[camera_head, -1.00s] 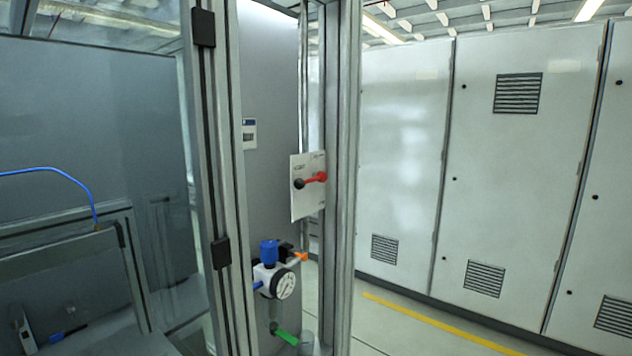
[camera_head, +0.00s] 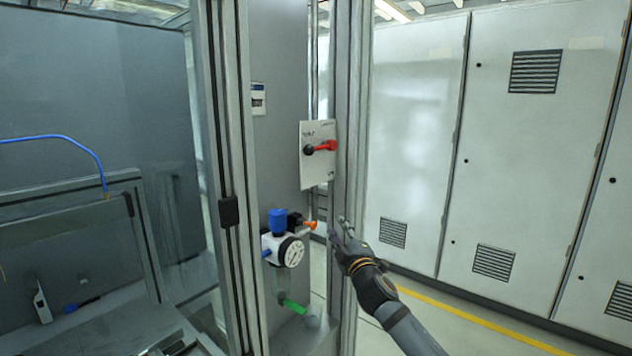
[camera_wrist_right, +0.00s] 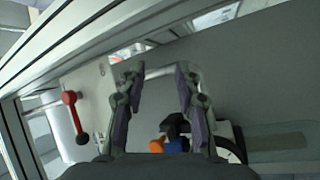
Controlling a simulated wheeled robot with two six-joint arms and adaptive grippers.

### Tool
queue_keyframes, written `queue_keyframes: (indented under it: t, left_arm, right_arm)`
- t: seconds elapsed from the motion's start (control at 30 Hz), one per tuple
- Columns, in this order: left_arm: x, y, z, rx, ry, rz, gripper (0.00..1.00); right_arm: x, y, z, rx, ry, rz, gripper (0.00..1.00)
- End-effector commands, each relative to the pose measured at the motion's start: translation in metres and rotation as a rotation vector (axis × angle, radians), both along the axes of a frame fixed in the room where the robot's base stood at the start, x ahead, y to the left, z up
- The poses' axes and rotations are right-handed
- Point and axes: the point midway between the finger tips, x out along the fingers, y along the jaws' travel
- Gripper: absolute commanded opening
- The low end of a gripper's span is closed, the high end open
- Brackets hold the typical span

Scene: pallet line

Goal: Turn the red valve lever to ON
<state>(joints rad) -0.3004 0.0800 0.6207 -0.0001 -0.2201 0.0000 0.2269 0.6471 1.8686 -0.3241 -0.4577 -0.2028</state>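My right gripper (camera_head: 341,226) is below and to the right of the plate, in front of the metal post, apart from the lever. In the right wrist view its two fingers (camera_wrist_right: 160,88) stand apart with nothing between them. The plate's lettering is too small to read. My left gripper is not in view.
A pressure gauge (camera_head: 291,252) with a blue knob (camera_head: 277,220) and an orange part (camera_head: 310,225) is below the plate, left of my right gripper. A vertical metal post (camera_head: 350,120) stands beside the plate. Grey cabinets (camera_head: 505,150) line the back right.

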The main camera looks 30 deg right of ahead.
Motion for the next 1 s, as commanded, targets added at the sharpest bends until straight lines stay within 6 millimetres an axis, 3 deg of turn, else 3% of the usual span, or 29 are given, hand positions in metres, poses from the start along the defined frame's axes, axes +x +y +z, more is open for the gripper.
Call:
queue_keyframes:
  t: [0.03, 0.1, 0.23, 0.37, 0.53, 0.8, 1.0]
  left_arm:
    - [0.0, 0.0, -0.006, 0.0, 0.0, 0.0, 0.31]
    - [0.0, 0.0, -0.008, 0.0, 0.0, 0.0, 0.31]
    - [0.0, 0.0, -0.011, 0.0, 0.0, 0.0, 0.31]
    - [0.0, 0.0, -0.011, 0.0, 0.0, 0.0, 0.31]
    - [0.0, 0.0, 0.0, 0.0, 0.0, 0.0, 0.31]
    - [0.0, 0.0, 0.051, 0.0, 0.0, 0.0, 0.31]
    - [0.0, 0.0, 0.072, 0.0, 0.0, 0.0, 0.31]
  right_arm:
    - [-0.012, 0.015, 0.046, -0.064, -0.082, 0.015, 0.33]
    - [-0.031, 0.034, 0.098, -0.138, -0.176, 0.028, 0.33]
    - [-0.06, 0.057, 0.153, -0.222, -0.282, 0.039, 0.33]
    - [-0.069, 0.065, 0.167, -0.246, -0.312, 0.042, 0.33]
    - [-0.063, 0.063, 0.175, -0.241, -0.312, 0.042, 0.33]
    - [-0.017, 0.06, 0.208, -0.234, -0.31, 0.043, 0.33]
    - [0.012, 0.058, 0.22, -0.24, -0.309, 0.043, 0.33]
